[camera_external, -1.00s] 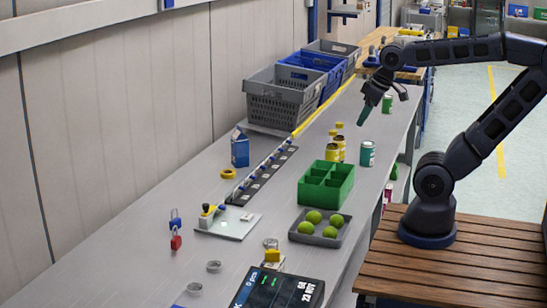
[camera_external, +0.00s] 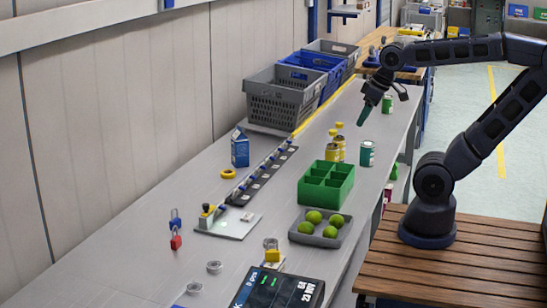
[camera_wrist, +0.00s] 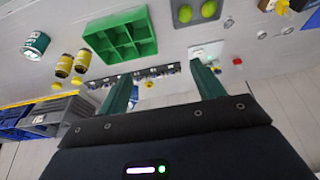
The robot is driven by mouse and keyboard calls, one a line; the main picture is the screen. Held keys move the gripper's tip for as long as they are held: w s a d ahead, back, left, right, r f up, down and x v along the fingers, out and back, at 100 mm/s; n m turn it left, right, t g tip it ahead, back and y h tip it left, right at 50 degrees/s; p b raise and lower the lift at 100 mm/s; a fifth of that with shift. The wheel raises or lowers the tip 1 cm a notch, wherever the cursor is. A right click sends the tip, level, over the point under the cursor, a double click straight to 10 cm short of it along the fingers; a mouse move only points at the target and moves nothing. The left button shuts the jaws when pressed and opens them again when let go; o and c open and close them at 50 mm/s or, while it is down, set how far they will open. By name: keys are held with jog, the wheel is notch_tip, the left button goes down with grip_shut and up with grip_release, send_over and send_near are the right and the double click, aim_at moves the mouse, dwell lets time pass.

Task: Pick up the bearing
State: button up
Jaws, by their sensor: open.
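Two small grey metal rings lie flat on the grey bench in the external view. The farther ring (camera_external: 214,267) and the nearer ring (camera_external: 194,288) both look like bearings; I cannot tell for certain which is the bearing. Two small grey round things also show at the top right of the wrist view, one (camera_wrist: 261,35) beside the other (camera_wrist: 288,30). My gripper (camera_external: 366,110) is above the far part of the bench, well away from the rings. Its green fingers (camera_wrist: 160,70) are apart in the wrist view, with nothing between them.
A green divided box (camera_external: 326,184) and a grey tray (camera_external: 302,237) with green balls stand mid-bench. Yellow cans (camera_external: 333,152) and a teal can (camera_external: 367,154) stand near my gripper. Padlocks (camera_external: 176,240) and a scale display (camera_external: 278,290) are near the rings.

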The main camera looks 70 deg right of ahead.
jog(key=shift+w, duration=0.1)
jog(key=n+g, duration=0.5)
jog(key=n, duration=1.2)
send_over(271, 241)
notch_tip(271, 241, down, 22)
jog(key=shift+f, duration=5.55)
jog(key=c, duration=1.1)
